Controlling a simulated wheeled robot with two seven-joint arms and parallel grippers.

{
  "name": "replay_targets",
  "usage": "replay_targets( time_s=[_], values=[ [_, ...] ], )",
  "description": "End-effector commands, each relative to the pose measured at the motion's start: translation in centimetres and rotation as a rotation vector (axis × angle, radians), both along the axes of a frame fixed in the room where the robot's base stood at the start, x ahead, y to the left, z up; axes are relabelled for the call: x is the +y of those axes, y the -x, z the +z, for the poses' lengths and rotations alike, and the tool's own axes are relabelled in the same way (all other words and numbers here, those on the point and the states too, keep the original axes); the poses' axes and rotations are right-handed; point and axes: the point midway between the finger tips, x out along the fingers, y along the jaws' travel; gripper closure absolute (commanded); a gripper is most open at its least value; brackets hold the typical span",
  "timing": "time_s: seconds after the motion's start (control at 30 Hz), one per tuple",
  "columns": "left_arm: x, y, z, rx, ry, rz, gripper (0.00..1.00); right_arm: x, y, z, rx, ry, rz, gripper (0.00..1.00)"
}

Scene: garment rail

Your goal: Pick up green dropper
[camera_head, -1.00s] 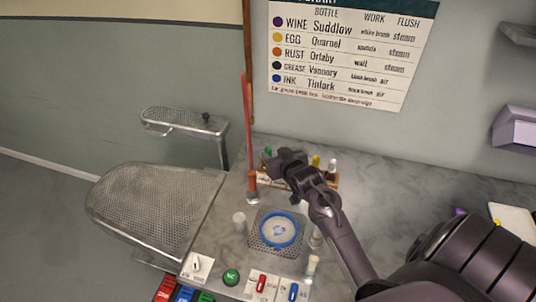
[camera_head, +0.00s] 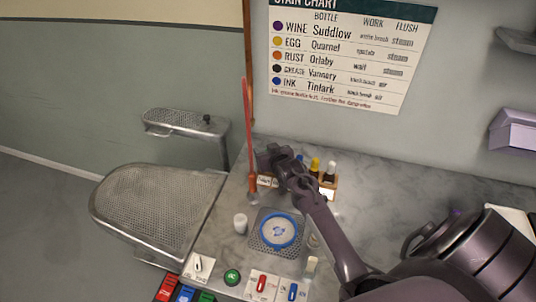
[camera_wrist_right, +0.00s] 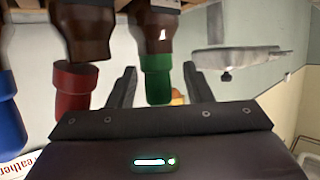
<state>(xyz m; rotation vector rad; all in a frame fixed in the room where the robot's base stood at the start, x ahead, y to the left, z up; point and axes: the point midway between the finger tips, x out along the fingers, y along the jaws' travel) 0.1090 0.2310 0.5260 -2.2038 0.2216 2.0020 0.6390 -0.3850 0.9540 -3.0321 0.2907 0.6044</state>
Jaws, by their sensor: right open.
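The green dropper (camera_wrist_right: 158,78) shows in the right wrist view, which is upside down; its green top sits on a brown bottle (camera_wrist_right: 157,28). My right gripper (camera_wrist_right: 160,88) is open, with one dark finger on either side of the green top. I see gaps between top and fingers, so it does not look gripped. In the head view the right gripper (camera_head: 268,158) is at the left end of the bottle rack (camera_head: 328,193) and hides the green dropper. My left gripper is not in view.
A red-topped bottle (camera_wrist_right: 76,88) and a blue top (camera_wrist_right: 10,118) are close beside the gripper. A tall red rod (camera_head: 249,140) stands just left of the gripper.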

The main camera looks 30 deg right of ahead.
Motion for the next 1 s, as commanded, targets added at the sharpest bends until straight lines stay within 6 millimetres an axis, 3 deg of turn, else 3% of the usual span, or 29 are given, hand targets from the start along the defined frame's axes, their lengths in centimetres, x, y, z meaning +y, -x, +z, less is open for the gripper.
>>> replay_targets(
  time_s=[0.1, 0.43, 0.77, 1.0],
  values=[
    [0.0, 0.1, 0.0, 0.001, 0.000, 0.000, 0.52, 0.0, 0.0, 0.0, -0.001, 0.000, 0.000, 0.55],
    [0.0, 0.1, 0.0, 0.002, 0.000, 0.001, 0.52, 0.0, 0.0, 0.1, -0.002, 0.000, 0.000, 0.99],
    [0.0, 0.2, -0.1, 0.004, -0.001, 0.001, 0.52, 0.0, 0.0, 0.3, -0.003, 0.001, 0.000, 1.00],
    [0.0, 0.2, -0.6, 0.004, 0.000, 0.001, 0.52, -0.1, 0.0, 2.7, -0.005, 0.002, -0.001, 1.00]
  ],
)
